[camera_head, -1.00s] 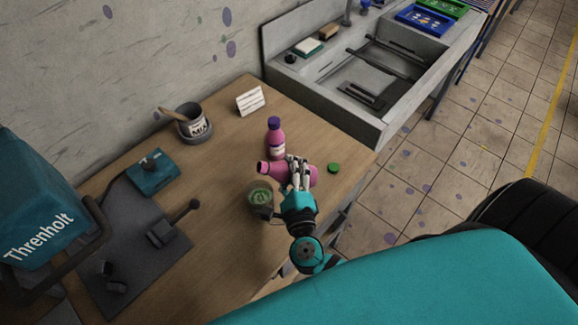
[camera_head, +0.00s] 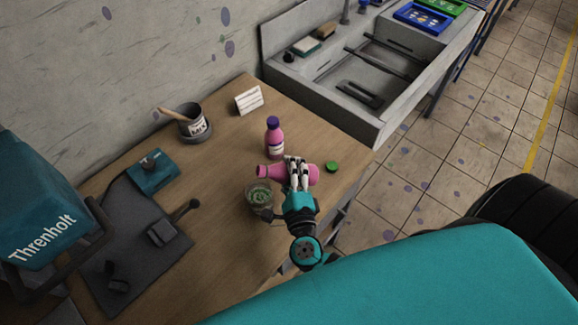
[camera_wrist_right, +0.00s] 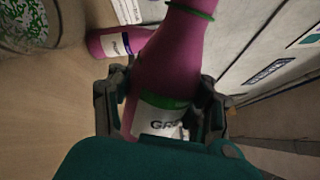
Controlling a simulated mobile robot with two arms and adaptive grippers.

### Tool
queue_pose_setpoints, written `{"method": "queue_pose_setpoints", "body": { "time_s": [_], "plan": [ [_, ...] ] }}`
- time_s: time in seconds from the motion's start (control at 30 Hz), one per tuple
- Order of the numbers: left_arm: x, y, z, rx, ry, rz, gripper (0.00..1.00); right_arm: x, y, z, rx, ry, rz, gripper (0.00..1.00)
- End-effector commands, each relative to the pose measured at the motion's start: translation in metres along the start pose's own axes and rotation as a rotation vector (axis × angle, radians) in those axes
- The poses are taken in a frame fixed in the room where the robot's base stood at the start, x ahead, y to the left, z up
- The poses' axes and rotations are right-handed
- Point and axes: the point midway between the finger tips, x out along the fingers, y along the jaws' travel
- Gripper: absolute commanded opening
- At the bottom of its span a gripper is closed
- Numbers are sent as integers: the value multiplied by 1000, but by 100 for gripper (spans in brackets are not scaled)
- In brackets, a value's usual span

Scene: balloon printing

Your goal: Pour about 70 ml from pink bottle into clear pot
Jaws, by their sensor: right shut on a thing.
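My right gripper (camera_head: 298,176) is shut on a pink bottle (camera_head: 273,171), which lies tilted nearly level with its open mouth to the left. In the right wrist view the held pink bottle (camera_wrist_right: 170,60) has a green ring and a label partly reading "GR". The clear pot (camera_head: 259,195) stands on the table just left of and below the bottle's mouth, with green showing in it. It also shows in the right wrist view (camera_wrist_right: 25,25). I cannot make out a stream or the liquid level. My left gripper is not in view.
A second pink bottle with a purple cap (camera_head: 273,140) stands behind the held one. A green cap (camera_head: 331,166) lies to the right. A MIX pot (camera_head: 195,124), a white card (camera_head: 249,100) and a teal box (camera_head: 153,173) are further left. A sink (camera_head: 340,125) adjoins the table.

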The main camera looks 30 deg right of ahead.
Motion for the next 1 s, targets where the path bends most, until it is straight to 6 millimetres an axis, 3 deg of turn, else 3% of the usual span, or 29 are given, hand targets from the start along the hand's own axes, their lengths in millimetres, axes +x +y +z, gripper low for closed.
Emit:
{"method": "queue_pose_setpoints", "body": {
  "time_s": [1.0],
  "plan": [
    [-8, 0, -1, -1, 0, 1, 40, 1, 5, -4, -139, 0, -2, 0]
  ]
}}
